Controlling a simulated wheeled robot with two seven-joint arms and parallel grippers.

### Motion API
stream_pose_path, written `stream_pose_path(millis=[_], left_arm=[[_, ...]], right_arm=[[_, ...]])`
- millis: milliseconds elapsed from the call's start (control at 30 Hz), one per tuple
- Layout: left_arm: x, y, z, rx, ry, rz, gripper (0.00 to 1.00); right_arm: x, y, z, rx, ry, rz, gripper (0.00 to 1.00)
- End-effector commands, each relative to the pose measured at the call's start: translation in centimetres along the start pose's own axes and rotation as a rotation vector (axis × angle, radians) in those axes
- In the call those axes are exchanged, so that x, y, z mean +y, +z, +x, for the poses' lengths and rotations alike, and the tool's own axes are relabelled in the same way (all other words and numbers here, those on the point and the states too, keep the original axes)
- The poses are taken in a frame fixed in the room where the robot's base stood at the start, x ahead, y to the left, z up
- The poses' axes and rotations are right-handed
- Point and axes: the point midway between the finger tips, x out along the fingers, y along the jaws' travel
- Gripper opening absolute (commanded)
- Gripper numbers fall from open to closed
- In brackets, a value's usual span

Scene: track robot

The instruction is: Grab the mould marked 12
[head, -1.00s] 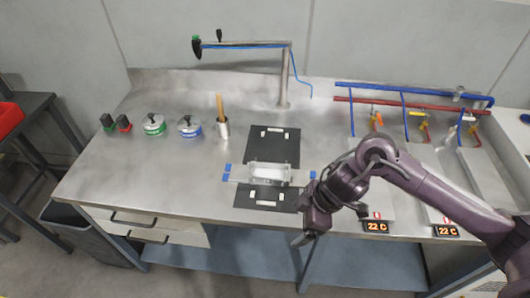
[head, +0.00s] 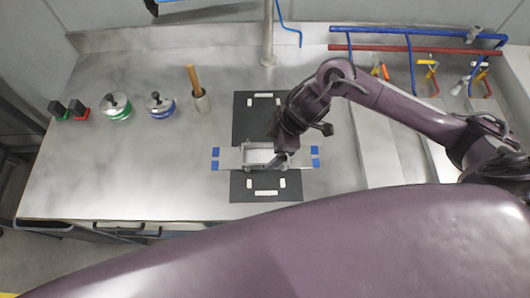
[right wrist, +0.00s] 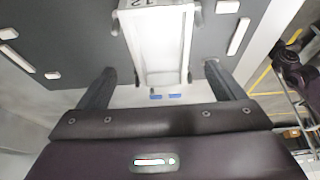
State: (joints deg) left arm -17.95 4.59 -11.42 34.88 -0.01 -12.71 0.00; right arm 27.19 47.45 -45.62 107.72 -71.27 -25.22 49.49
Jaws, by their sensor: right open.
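The mould (head: 258,154) is a white, narrow, open tray on the light strip between the two dark plates in the head view. In the right wrist view the mould (right wrist: 165,45) shows a "12", upside down, at its top edge. My right gripper (head: 279,160) is over the right part of the mould and hides some of it. In the right wrist view my right gripper (right wrist: 160,68) is open, with one finger on each side of the mould's near end and gaps between. My left gripper is not in view.
Dark plates (head: 243,118) with white pegs lie behind and in front of the mould. A post (head: 268,35) rises behind. Pipes (head: 420,47) run back right.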

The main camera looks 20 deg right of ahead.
Motion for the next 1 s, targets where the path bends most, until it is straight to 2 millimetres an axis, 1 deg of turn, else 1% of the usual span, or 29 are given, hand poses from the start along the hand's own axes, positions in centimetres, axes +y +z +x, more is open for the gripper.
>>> stream_pose_path(millis=[33,67,200,333,500,567,767,1000], left_arm=[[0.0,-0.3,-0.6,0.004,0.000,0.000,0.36],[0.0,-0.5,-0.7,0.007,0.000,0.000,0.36],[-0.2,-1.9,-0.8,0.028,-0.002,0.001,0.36],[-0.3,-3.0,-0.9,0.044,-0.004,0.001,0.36],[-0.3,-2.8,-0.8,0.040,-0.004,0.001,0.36],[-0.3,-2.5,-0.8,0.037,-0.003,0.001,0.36],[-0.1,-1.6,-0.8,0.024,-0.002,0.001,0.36],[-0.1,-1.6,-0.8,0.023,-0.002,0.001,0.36]], right_arm=[[-0.3,0.1,0.7,-0.002,-0.005,0.004,0.89],[-0.4,0.2,1.1,-0.002,-0.005,0.004,0.89],[-0.3,0.2,3.0,0.000,-0.001,0.002,0.89],[-0.3,0.2,3.7,-0.001,0.000,0.000,0.89],[-0.3,0.2,3.7,-0.001,0.001,0.000,0.89],[-0.3,0.2,3.7,-0.001,0.000,0.000,0.83],[-0.3,0.3,3.7,-0.001,0.000,0.000,0.56],[-0.3,0.3,3.6,-0.001,0.001,0.000,0.25]])
